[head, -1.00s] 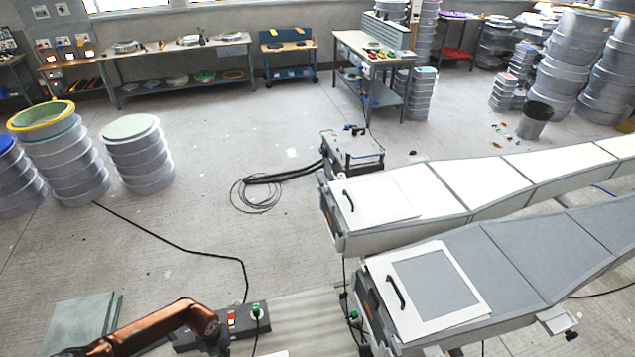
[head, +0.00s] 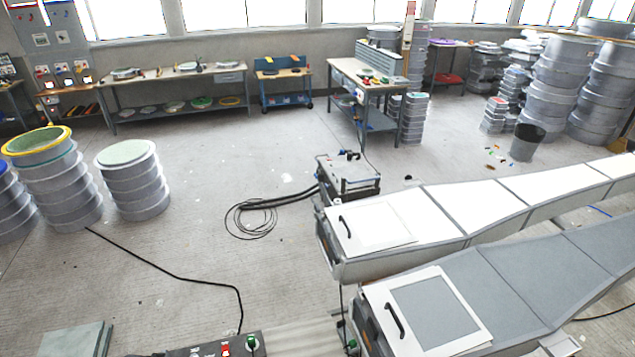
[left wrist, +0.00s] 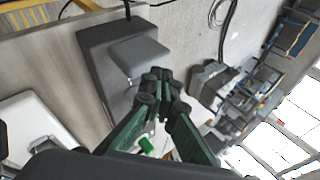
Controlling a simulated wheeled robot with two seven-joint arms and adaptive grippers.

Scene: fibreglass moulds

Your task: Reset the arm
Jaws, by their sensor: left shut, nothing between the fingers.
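In the left wrist view my left gripper (left wrist: 160,85) is shut, its dark fingertips together with nothing between them. Its green-sided fingers point away from the camera over the room. Neither of my grippers shows in the head view now, and my right gripper is in no view.
A white mould (head: 470,205) and a grey mould (head: 530,270) stretch across the right. A wheeled machine (head: 348,175) stands behind them beside coiled hoses (head: 255,215). Stacked drums (head: 133,180) stand at the left. A workbench (head: 370,95) is behind.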

